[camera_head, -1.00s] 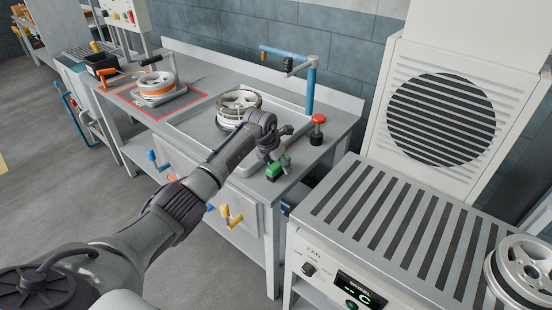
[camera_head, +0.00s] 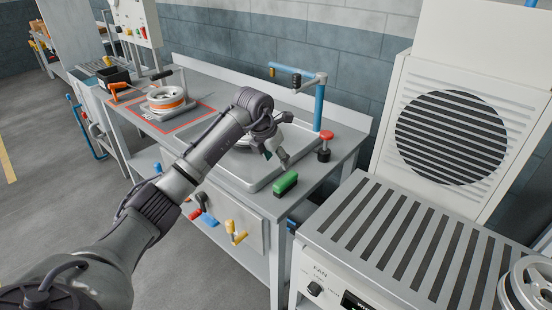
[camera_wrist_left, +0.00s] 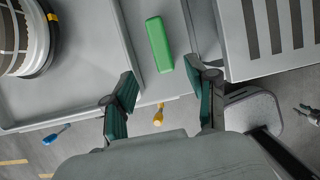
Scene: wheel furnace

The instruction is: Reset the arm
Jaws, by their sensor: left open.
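My left gripper (camera_head: 277,148) is open and empty above the front right part of the workbench. Its two green-padded fingers (camera_wrist_left: 160,88) stand apart in the left wrist view. A green block (camera_head: 285,183) lies on the bench near the front edge, below and beside the gripper, apart from it; it also shows in the left wrist view (camera_wrist_left: 159,44). A wheel (camera_wrist_left: 34,38) sits in the bench tray (camera_head: 252,184), mostly hidden behind my arm in the head view. A small dark gripper-like part (camera_wrist_left: 307,111) shows at the right edge of the wrist view, unclear.
A blue post with an arm (camera_head: 319,100) and a red-topped button (camera_head: 325,146) stand on the bench. A slatted machine (camera_head: 400,235) is at the right, with another wheel (camera_head: 530,285). Floor at left is clear.

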